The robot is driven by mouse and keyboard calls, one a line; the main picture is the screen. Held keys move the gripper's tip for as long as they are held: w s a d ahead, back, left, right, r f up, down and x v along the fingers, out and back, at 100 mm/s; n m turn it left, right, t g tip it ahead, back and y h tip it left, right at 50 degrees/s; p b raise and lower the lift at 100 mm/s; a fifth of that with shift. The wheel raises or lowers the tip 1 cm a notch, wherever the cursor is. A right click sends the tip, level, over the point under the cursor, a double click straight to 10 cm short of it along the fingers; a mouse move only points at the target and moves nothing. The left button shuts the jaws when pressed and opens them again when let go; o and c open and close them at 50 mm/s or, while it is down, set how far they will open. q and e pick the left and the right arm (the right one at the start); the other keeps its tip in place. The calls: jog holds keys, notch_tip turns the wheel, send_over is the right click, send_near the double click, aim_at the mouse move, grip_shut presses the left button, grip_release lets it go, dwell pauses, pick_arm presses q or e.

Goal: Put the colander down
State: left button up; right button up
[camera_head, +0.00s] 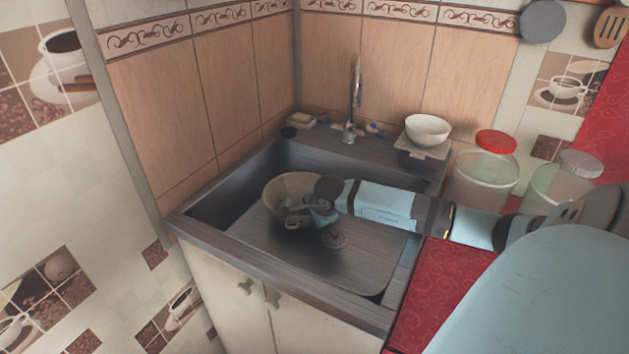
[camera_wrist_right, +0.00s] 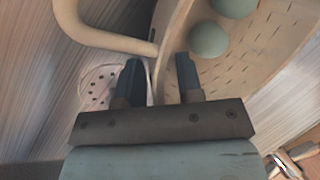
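The beige colander (camera_head: 283,188) is in the sink (camera_head: 270,235), left of its middle, and looks roughly upright. In the right wrist view, the colander (camera_wrist_right: 240,62) shows its perforated inside, with pale green round things (camera_wrist_right: 209,39) in it, and a curved handle (camera_wrist_right: 100,38). My right gripper (camera_head: 300,212) is at the colander's near right side. Its fingers (camera_wrist_right: 160,78) stand apart on either side of the colander wall, with a gap visible beside the left finger. Whether the colander's base touches the sink floor is hidden. My left gripper is not in view.
The faucet (camera_head: 354,100) stands at the back. A white bowl (camera_head: 428,129), a red-lidded jar (camera_head: 487,165) and a grey-lidded jar (camera_head: 565,185) stand at the right. The sink's front right floor is clear.

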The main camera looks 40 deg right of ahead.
jog(key=shift+s+r, duration=0.1)
jog(key=shift+r, duration=0.35)
pick_arm(q)
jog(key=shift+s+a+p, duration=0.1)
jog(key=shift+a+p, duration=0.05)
jog(key=shift+p, duration=0.65)
pick_arm(e)
jog(key=v, duration=1.1)
jog(key=shift+s, duration=0.2)
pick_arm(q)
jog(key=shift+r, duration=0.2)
pick_arm(e)
jog(key=shift+r, duration=0.2)
